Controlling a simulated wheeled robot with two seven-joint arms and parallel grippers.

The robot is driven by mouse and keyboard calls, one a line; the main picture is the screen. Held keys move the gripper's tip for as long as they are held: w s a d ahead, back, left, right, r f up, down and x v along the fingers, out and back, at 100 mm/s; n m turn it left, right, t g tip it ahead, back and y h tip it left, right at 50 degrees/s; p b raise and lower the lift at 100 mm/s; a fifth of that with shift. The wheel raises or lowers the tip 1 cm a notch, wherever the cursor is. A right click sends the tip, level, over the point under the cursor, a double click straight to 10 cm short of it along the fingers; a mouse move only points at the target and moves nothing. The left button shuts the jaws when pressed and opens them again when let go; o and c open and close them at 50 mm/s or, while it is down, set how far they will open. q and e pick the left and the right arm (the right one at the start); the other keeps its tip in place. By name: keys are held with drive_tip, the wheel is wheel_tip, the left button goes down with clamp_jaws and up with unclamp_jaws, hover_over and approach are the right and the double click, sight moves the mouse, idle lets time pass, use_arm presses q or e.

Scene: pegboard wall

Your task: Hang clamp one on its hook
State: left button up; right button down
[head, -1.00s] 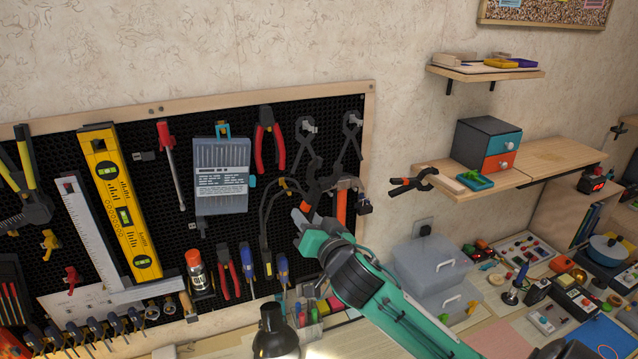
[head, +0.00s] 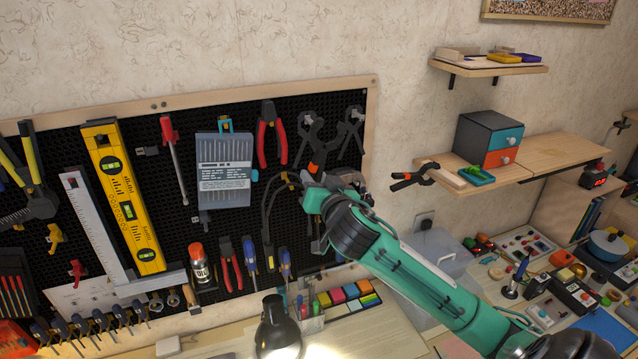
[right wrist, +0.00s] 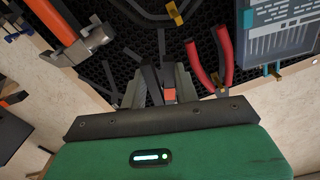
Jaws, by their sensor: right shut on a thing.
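The held clamp (head: 309,137), dark grey with orange on its handle, is upright in front of the upper right part of the black pegboard (head: 215,125). My right gripper (head: 317,180) is shut on its lower handle end. In the right wrist view the clamp's handle with an orange patch (right wrist: 170,92) shows between the fingers (right wrist: 163,98). The clamp's upper end overlaps the spot where a grey hook showed. I cannot tell whether it touches the hook. A similar grey clamp shape (head: 351,130) is just to the right. My left gripper is not in view.
Red pliers (head: 270,135) hang close to the left of the clamp. Another orange-tipped clamp (head: 415,177) grips the edge of the wooden shelf (head: 530,163) at right. A lamp (head: 277,325) stands below.

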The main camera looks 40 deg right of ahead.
drive_tip(key=shift+x, duration=3.35)
drive_tip(key=shift+w+d+f+b, duration=0.15)
drive_tip(key=shift+w+f+b, duration=0.2)
drive_tip(key=shift+f+b, duration=0.25)
drive_tip(key=shift+f, duration=0.1)
drive_tip(key=c, duration=1.3)
unclamp_jaws()
drive_tip(key=shift+f, duration=0.1)
drive_tip(key=shift+o, duration=1.2)
drive_tip(key=shift+s, duration=0.1)
drive_tip(key=shift+f, duration=0.1)
